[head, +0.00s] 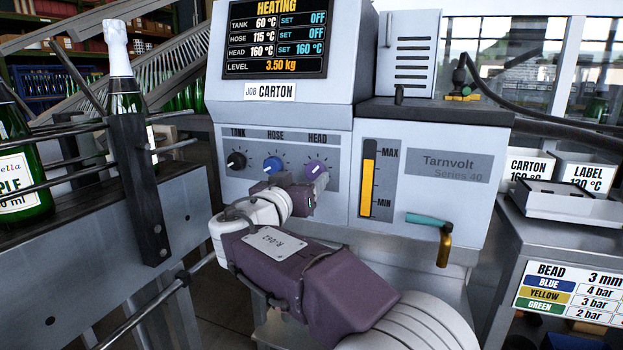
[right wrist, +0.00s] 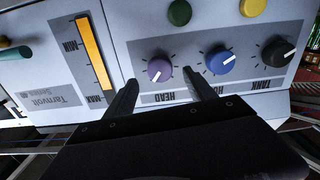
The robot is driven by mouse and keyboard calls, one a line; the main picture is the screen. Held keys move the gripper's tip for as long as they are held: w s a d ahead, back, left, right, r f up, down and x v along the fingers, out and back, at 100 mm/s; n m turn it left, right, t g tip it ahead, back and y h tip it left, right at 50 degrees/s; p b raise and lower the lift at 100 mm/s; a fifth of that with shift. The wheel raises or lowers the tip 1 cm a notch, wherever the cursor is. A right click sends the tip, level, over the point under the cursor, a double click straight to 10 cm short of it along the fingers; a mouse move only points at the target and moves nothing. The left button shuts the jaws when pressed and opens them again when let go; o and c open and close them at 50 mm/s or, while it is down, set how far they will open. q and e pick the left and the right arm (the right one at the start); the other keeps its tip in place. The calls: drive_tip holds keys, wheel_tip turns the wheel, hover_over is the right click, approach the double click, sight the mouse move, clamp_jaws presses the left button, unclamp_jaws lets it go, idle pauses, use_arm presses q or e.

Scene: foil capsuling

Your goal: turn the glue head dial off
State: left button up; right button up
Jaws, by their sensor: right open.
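The purple HEAD dial (head: 315,169) is the rightmost of three knobs on the glue machine's panel. Its white mark points up and to the right. My right gripper (head: 306,190) is in front of the panel just below this dial, partly hidden by my wrist. In the right wrist view, which is upside down, the HEAD dial (right wrist: 160,70) lies between the two open fingertips of my right gripper (right wrist: 160,78). I cannot tell whether the fingers touch it. The display (head: 277,40) reads HEAD 160 °C, set 160 °C; TANK and HOSE are set OFF. My left gripper is out of view.
The blue HOSE dial (head: 272,165) and black TANK dial (head: 236,161) are close by on the left, both marks pointing lower left. A level gauge (head: 368,180) and a teal-handled valve (head: 430,221) are on the right. Bottles (head: 122,85) stand on a conveyor at left.

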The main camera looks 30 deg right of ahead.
sight(313, 173)
drive_tip(key=x, duration=0.5)
drive_tip(key=shift+c, duration=0.3)
drive_tip(key=c, duration=1.3)
